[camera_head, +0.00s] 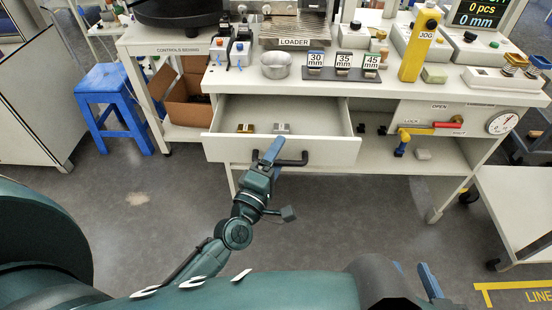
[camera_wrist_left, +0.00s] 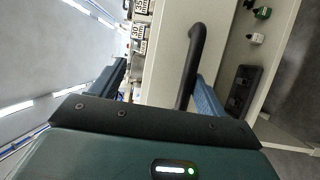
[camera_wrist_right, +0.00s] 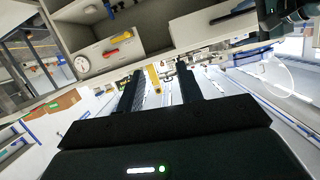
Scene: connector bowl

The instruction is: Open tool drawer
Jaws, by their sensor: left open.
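The white tool drawer (camera_head: 215,146) under the workbench is pulled out, and its inside shows. My left gripper (camera_head: 270,152) is at the handle. In the left wrist view the handle (camera_wrist_left: 190,65) lies between the spread fingers, nearer the right one. My right gripper (camera_wrist_right: 158,88) is open and empty, away from the drawer; one blue finger shows at the bottom right of the head view.
A blue stool (camera_head: 106,97) stands left. Floor before the bench is clear.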

